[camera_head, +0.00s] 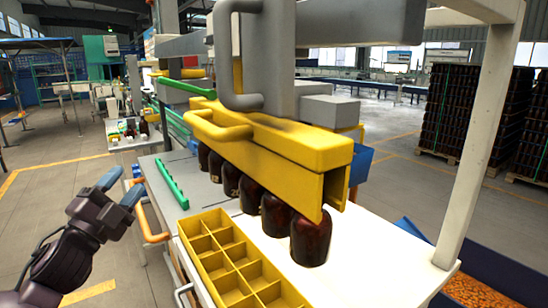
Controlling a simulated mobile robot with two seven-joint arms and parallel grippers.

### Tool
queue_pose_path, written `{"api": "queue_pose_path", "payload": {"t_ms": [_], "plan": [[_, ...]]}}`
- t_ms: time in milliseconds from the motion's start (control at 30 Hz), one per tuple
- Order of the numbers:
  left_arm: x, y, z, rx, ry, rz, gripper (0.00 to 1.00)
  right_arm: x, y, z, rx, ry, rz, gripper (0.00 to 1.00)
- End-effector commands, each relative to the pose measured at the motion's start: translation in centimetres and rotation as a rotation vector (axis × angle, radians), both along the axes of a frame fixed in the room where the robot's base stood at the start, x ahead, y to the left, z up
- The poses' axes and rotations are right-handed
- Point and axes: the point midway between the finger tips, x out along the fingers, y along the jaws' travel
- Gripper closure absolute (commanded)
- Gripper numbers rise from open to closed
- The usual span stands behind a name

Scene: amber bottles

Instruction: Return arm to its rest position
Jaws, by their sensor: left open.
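My left gripper (120,187) is at the lower left, its two blue-grey fingertips apart with nothing between them. It is in the air to the left of the table, clear of the bottles and the crate. A row of several amber bottles (311,241) stands upright on the white table (350,270) under a yellow machine bar (270,140). The bar hides the bottle tops. A yellow divided crate (202,262) sits at the table's left front edge; the compartments that show look empty. My right gripper is not in view.
A white post (480,130) rises at the right. A blue-sided bin (480,270) is at the lower right. The floor at the left is open.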

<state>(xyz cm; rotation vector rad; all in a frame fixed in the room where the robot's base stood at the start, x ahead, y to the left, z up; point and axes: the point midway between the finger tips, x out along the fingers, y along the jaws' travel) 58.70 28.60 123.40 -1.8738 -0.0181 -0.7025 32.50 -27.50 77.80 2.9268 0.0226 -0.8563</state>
Motion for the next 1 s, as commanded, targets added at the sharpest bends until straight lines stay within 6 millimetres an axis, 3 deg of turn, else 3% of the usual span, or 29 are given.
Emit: {"api": "queue_pose_path", "payload": {"t_ms": [33,267,467,600,800,1000], "plan": [[0.1,0.5,-3.5,-0.097,0.103,0.000,0.54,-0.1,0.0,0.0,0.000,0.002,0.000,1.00],[-2.1,1.7,-17.4,-0.477,0.491,0.030,0.54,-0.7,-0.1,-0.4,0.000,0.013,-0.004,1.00],[-7.2,1.2,-28.7,-0.734,0.765,0.095,0.54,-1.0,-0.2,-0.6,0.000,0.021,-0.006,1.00],[-12.5,0.2,-35.5,-0.881,0.916,0.149,0.54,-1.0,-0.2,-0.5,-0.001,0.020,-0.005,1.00],[-20.5,-1.0,-42.4,-1.019,1.059,0.254,0.54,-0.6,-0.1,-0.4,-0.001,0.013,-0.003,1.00],[-25.6,-1.2,-45.3,-1.075,1.127,0.329,0.54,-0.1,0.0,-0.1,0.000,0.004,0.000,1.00]]}}
